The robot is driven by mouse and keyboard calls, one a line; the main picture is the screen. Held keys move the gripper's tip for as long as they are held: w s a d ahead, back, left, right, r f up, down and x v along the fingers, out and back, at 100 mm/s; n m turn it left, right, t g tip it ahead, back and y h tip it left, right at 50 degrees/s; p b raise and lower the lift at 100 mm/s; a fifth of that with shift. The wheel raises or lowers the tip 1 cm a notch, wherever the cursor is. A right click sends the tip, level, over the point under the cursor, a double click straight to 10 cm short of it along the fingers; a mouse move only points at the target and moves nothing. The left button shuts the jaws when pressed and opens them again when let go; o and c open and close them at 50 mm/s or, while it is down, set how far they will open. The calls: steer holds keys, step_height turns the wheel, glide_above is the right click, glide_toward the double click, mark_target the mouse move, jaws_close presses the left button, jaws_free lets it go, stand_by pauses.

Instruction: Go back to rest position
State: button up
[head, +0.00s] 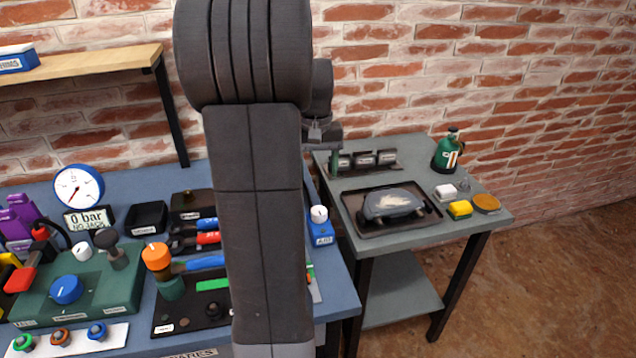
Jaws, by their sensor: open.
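My arm (258,210) rises through the middle of the head view, its dark grey links close to the camera. A thick rounded joint (245,50) of mine is at the top. A smaller dark grey part (319,88), which looks like more of my arm, shows just to its right, in front of the brick wall. Nothing is seen held.
A blue workbench (335,290) with a gauge (78,188), knobs and tools stands at left and behind my arm. A grey side table (410,160) at right carries a tray (372,232) and a green bottle (448,150). A wooden shelf (95,62) is upper left. Floor at right is clear.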

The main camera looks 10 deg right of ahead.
mark_target(319, 210)
steer(key=shift+r, duration=0.55)
steer(key=shift+f, duration=0.1)
step_height(319, 210, down, 14)
steer(key=shift+d+r+b, duration=0.15)
steer(key=shift+b, duration=0.4)
steer(key=shift+r, duration=0.1)
